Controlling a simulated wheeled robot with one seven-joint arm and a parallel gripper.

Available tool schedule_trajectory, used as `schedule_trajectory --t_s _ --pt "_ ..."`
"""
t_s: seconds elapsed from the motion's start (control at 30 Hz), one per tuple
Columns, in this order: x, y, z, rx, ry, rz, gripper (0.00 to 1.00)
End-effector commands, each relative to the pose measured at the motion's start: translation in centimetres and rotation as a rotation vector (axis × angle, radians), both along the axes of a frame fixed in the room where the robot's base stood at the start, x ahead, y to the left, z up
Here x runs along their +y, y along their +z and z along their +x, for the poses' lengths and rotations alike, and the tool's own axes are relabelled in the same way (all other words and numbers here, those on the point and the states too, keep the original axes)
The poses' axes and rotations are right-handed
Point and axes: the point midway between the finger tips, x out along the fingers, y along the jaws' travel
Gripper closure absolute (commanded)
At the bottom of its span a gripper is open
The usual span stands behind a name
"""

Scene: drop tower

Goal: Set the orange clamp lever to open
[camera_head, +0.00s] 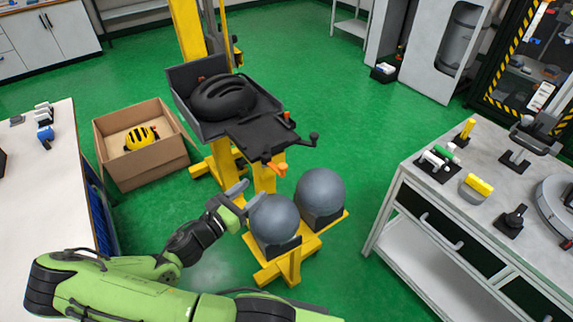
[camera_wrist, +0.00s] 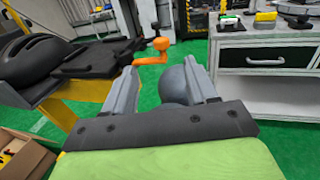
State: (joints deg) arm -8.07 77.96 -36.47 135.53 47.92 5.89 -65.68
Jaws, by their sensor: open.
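The orange clamp lever (camera_head: 277,169) is at the front edge of the black carriage plate (camera_head: 262,135) on the yellow tower. In the wrist view the orange lever (camera_wrist: 150,60) has a round knob on its right end and shows just beyond my fingertips, toward the left one. My gripper (camera_head: 246,197) is open and empty, below and left of the lever in the head view. In the wrist view my gripper (camera_wrist: 161,68) has its two grey fingers spread, with a grey ball seen between them. No contact with the lever shows.
Two grey balls (camera_head: 322,190) sit on the yellow base close to my gripper. A black helmet (camera_head: 222,97) lies on the carriage beside a black crank handle (camera_head: 313,137). A cardboard box (camera_head: 150,172) holds a yellow helmet. A workbench (camera_head: 415,170) stands right; green floor lies between.

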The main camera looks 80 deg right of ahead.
Motion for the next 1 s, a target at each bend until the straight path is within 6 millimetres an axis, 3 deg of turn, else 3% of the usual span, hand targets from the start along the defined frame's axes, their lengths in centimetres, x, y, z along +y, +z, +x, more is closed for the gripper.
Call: schedule_trajectory --t_s 0.6,0.73,1.0 --pt "-12.4 -0.1 -6.3 -0.009 -0.007 0.001 0.43" --pt "-13.4 -0.1 -6.8 -0.008 -0.006 0.002 0.43" --pt "-13.5 0.0 -6.8 -0.007 -0.004 0.002 0.46"
